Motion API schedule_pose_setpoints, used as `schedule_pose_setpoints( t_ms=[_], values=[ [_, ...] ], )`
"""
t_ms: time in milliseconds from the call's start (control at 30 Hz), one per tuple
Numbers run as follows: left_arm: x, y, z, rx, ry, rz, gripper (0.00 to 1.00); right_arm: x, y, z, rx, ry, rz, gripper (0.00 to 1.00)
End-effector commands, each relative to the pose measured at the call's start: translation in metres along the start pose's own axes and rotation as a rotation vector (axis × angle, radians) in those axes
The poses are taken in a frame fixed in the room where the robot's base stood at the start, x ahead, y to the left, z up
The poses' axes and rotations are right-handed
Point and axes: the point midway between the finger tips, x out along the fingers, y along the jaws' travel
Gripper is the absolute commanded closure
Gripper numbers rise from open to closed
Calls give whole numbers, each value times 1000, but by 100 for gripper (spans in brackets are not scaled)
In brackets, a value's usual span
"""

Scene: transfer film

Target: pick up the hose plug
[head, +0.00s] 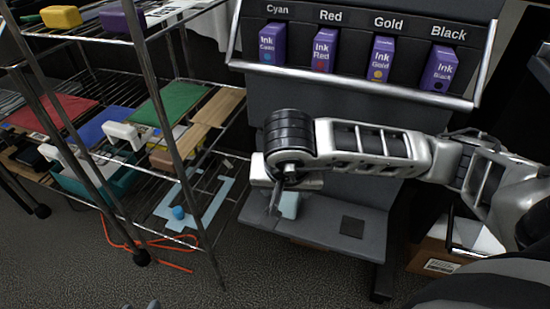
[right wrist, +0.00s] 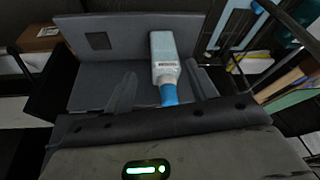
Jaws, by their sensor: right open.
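I cannot say for sure which thing is the hose plug. A small blue piece (head: 179,212) sits on a light blue sheet on the lower wire shelf. A pale bottle (head: 290,205) with a blue cap (right wrist: 169,94) is on the grey stand, mostly behind my right gripper in the head view. My right gripper (head: 274,203) is open over the stand. In the right wrist view its fingers (right wrist: 160,90) are apart, with the bottle showing between them; contact is not visible. Only small grey tips at the head view's bottom edge may be my left gripper (head: 141,305).
A rack holds purple ink boxes (head: 323,50) labelled by colour above the stand (head: 325,220). A dark square (head: 352,227) marks the stand's right side. Wire shelving (head: 190,150) with coloured sheets stands left. An orange hose (head: 150,245) lies under it. A cardboard box (head: 435,257) is at right.

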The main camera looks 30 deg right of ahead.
Motion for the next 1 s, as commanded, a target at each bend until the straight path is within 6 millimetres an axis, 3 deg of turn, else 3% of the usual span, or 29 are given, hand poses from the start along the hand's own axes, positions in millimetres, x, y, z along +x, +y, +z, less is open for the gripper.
schedule_pose_setpoints(
  t_ms=[400, 633, 800, 1000],
  values=[
    [-1, 3, -5, 3, 38, 10, 64, 27, 2, -68, -2, 11, 9, 43],
    [-1, 3, -6, 4, 47, 12, 64, 33, 2, -82, -2, 10, 8, 43],
    [0, 4, -6, 3, 63, 15, 64, 44, 1, -109, 1, 9, 6, 43],
    [-2, 7, -14, 5, 108, 26, 64, 70, 2, -109, -3, 8, 7, 43]
  ],
)
